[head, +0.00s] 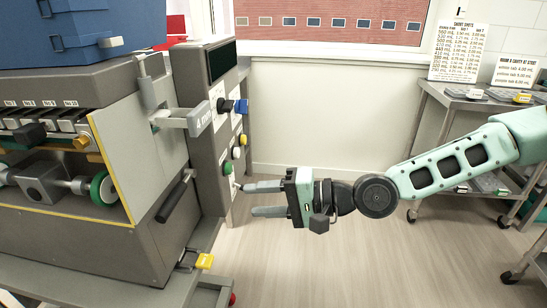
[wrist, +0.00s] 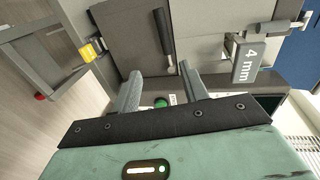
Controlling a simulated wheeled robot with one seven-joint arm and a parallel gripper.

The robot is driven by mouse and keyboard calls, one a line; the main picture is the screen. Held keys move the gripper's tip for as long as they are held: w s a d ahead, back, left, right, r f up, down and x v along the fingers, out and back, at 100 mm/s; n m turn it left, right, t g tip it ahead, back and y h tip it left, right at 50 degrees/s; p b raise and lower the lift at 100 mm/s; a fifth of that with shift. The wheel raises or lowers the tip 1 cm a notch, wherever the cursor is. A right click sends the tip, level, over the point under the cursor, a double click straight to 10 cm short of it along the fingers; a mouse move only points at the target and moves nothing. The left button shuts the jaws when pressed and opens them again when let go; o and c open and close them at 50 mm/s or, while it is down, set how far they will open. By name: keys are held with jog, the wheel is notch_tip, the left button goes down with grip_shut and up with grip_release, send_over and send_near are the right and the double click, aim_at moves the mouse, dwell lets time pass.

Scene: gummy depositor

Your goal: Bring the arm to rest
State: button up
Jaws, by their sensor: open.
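My gripper (head: 265,199) is open and empty in the head view, with its two grey fingers pointing left toward the control panel (head: 221,120) of the depositor. My mint-green arm (head: 455,165) reaches in from the right, stretched out over the floor. The upper fingertip is close to the panel's lower edge; I cannot tell whether it touches. In the wrist view the two fingers (wrist: 162,92) are apart with nothing between them. The green button (wrist: 161,102) shows between them and beyond.
The grey depositor (head: 120,225) fills the left, with a black handle (head: 175,197), a yellow-tipped latch (head: 204,261) and a blue bin (head: 85,30) on top. A metal cart (head: 440,95) with printed signs stands at the right. The floor between is clear.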

jog(key=s+d+f+n+g+h+p, duration=0.1)
jog(key=s+d+f+n+h+p, duration=0.15)
jog(key=s+h, duration=0.25)
jog(key=s+d+f+n+g+h+p, duration=0.1)
jog(key=s+d+f+n+h+p, duration=0.1)
jog(key=s+d+n+h, duration=0.25)
jog(key=s+d+r+h+p, duration=0.2)
jog(key=s+d+r, duration=0.3)
jog(key=r, duration=0.3)
jog(key=s+d+r+n+h+p, duration=0.1)
jog(key=s+d+r+h+p, duration=0.2)
jog(key=s+d+r, duration=0.3)
notch_tip(320, 180, up, 2)
jog(key=shift+s+d+r+n, duration=0.2)
jog(key=shift+d+r+n, duration=0.1)
jog(key=shift+d, duration=0.45)
jog(key=shift+h, duration=0.25)
